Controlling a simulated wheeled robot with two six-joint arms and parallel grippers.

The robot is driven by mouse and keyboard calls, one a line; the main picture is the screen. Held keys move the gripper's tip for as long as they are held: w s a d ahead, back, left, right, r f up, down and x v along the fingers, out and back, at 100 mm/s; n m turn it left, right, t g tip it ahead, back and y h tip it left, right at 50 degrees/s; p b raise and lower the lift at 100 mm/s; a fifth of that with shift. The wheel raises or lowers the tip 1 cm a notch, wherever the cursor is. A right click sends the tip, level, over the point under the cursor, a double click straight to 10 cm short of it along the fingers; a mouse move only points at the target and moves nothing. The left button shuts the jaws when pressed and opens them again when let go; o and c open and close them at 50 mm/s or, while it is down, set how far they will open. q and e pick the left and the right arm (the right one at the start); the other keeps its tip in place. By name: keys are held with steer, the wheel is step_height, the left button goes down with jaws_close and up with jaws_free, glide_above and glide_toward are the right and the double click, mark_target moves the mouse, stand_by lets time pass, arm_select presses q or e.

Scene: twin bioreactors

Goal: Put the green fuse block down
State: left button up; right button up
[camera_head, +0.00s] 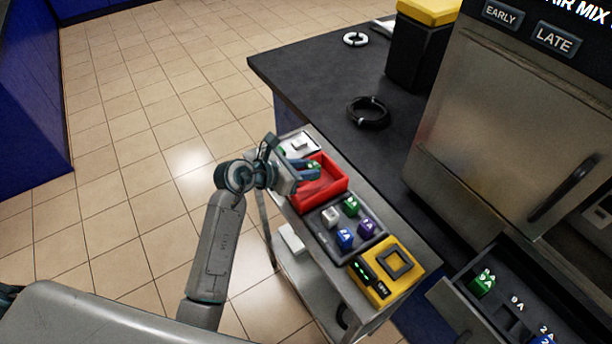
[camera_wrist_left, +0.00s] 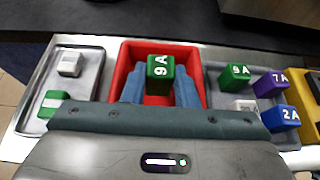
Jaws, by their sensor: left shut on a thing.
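My left gripper (camera_head: 308,170) is shut on a green fuse block marked 9A. In the left wrist view this block (camera_wrist_left: 160,67) sits between the two blue-grey fingers, over or inside the red bin (camera_wrist_left: 118,68). Whether it touches the bin's floor I cannot tell. In the head view the red bin (camera_head: 336,184) stands on the grey cart, and the held block (camera_head: 315,163) shows only as a small green patch at the fingertips. Another green 9A block (camera_wrist_left: 236,72) stands in the dark tray beside the bin. My right gripper is not in view.
The dark tray (camera_head: 325,238) also holds white, purple and blue blocks. A light grey tray (camera_wrist_left: 88,85) with a white block and a green-and-white block lies on the bin's other side. A yellow device (camera_head: 408,277) sits at the cart's near end. An open drawer (camera_head: 462,312) holds fuse blocks.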

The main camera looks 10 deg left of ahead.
arm_select(q)
step_height(320, 180, down, 3)
steer(key=shift+f+p, duration=0.15)
steer(key=shift+p, duration=0.2)
steer(key=shift+f, duration=0.4)
steer(key=o, duration=1)
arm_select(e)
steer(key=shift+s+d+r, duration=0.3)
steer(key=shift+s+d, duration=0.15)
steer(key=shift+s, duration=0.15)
arm_select(q)
steer(key=shift+r, duration=0.15)
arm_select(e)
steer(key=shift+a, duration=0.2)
